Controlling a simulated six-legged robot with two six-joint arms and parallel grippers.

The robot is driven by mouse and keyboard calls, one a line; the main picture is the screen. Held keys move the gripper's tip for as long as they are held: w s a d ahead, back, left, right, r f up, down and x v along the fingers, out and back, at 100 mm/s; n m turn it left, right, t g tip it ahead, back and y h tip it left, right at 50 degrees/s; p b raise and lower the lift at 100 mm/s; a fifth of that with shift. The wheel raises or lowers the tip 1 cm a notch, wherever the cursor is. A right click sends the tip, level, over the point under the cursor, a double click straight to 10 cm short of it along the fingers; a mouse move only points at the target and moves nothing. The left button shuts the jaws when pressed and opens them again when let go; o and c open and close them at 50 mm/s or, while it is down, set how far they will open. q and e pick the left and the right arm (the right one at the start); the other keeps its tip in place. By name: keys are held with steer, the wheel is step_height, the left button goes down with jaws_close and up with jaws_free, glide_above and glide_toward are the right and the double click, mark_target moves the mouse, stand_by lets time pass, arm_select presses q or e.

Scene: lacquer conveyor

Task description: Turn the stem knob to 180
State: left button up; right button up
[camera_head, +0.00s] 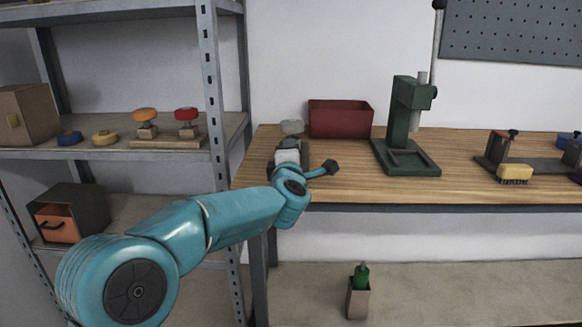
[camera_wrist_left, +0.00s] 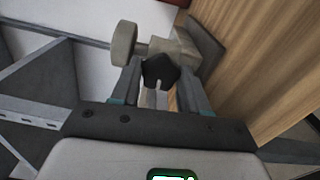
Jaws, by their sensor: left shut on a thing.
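My left gripper (camera_head: 287,152) is at the left end of the wooden workbench. In the left wrist view its two fingers (camera_wrist_left: 160,76) are shut on a dark faceted knob (camera_wrist_left: 159,68) with a notch in its lower edge. The knob sits in front of a pale grey block-like fitting (camera_wrist_left: 182,47). A pale round wheel (camera_wrist_left: 124,43) stands out from the fitting on a short stem; its top also shows beyond the gripper in the head view (camera_head: 292,127). No angle marking can be read on the knob. The right gripper is not in view.
A dark red bin (camera_head: 340,118) stands close behind the gripper. A green press (camera_head: 400,115) is right of it, and a fixture with a yellow brush-like block (camera_head: 514,174) farther right. Metal shelving (camera_head: 212,90) is close on the left. The front bench middle is clear.

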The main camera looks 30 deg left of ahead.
arm_select(q)
steer(key=shift+f+n+b, duration=0.2)
steer(key=shift+n+b, duration=0.5)
steer(key=shift+n, duration=0.2)
steer(key=n+b, duration=0.2)
steer(key=shift+n, duration=0.4)
steer(key=n+b, duration=0.3)
steer(key=n, duration=0.2)
steer(key=n+b, duration=0.2)
steer(key=n, duration=0.1)
steer(key=shift+r+n+b, duration=0.15)
steer(key=shift+n+b, duration=0.7)
steer(key=shift+n, duration=1.05)
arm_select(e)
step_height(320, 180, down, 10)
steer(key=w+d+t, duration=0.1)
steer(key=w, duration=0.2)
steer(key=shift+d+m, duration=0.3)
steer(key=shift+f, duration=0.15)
arm_select(q)
steer(key=o, duration=1)
steer(key=shift+o, duration=0.2)
